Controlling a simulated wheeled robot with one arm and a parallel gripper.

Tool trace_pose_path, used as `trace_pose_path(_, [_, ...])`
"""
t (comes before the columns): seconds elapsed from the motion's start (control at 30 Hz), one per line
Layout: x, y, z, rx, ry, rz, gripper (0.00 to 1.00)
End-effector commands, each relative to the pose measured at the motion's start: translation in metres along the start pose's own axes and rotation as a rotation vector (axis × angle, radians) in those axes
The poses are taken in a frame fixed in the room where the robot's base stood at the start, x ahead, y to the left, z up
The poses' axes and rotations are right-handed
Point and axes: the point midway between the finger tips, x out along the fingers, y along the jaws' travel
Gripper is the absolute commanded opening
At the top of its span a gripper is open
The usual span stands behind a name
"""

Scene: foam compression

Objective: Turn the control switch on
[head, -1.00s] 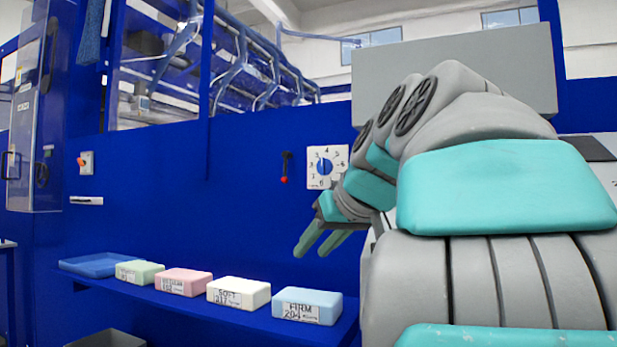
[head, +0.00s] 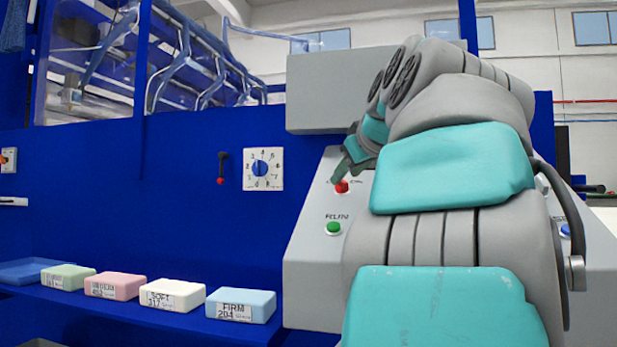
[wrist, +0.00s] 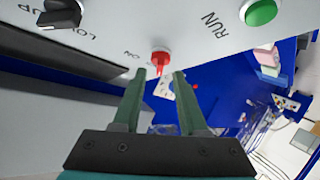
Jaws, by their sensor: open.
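The control switch is a red knob (head: 342,187) on the sloped grey control panel (head: 308,250). In the wrist view the red knob (wrist: 160,58) has a pointed handle and an "ON" label to its left. My gripper (wrist: 160,74) is open, with one green finger on each side of the knob's handle in that view. I cannot tell whether either finger touches it. In the head view my gripper (head: 343,174) is at the knob, partly hidden by my arm.
A green RUN button (head: 333,228) sits below the knob on the panel. A black knob (wrist: 60,14) is also on the panel. A white dial (head: 263,169) and a red-tipped lever (head: 221,168) are on the blue wall. Foam blocks, including a blue one (head: 241,305), lie on the shelf.

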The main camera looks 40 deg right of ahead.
Motion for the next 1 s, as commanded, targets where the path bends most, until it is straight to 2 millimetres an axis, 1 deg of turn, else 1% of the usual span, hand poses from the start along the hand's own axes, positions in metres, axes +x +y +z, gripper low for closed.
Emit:
trace_pose_path(0.1, [0.016, 0.001, 0.0, 0.001, -0.001, 0.002, 0.42])
trace_pose_path(0.2, [0.024, 0.001, 0.0, 0.001, 0.0, 0.002, 0.42])
trace_pose_path(0.33, [0.029, 0.001, 0.0, 0.003, 0.001, 0.0, 0.42])
trace_pose_path(0.57, [0.029, 0.0, 0.0, 0.002, 0.001, 0.0, 0.42])
trace_pose_path(0.93, [0.029, 0.0, 0.0, 0.002, 0.001, 0.0, 0.0])
trace_pose_path(1.0, [0.029, 0.0, 0.0, 0.002, 0.001, 0.0, 0.0])
